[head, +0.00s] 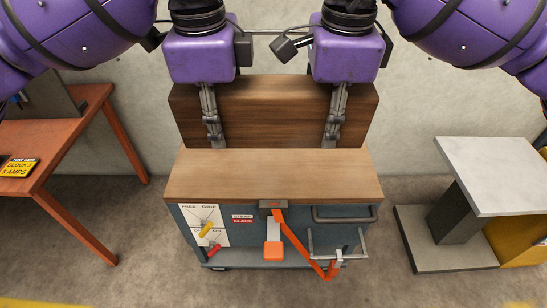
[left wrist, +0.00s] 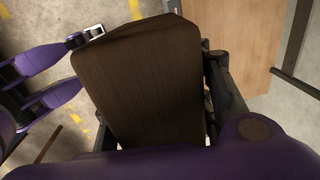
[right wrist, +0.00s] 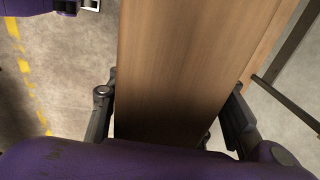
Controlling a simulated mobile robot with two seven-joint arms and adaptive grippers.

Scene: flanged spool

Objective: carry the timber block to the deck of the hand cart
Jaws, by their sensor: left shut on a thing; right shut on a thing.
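The timber block (head: 275,115) is a long, dark brown piece held crosswise between my arms. It also shows in the left wrist view (left wrist: 145,85) and the right wrist view (right wrist: 180,70). My left gripper (head: 214,140) is shut on its left part and my right gripper (head: 334,140) on its right part. The front fingers show against its face; the far fingers are hidden in the head view. The hand cart (head: 190,262) is blue-grey with a light wood deck (head: 275,178). The block is at the deck's far edge; whether it touches the deck I cannot tell.
An orange strap (head: 300,250) hangs on the cart's front, beside red and yellow levers (head: 207,240) and a metal handle (head: 340,214). A reddish table (head: 65,140) stands left, a grey-topped stand (head: 495,175) right. A wall is behind. The visible deck top is clear.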

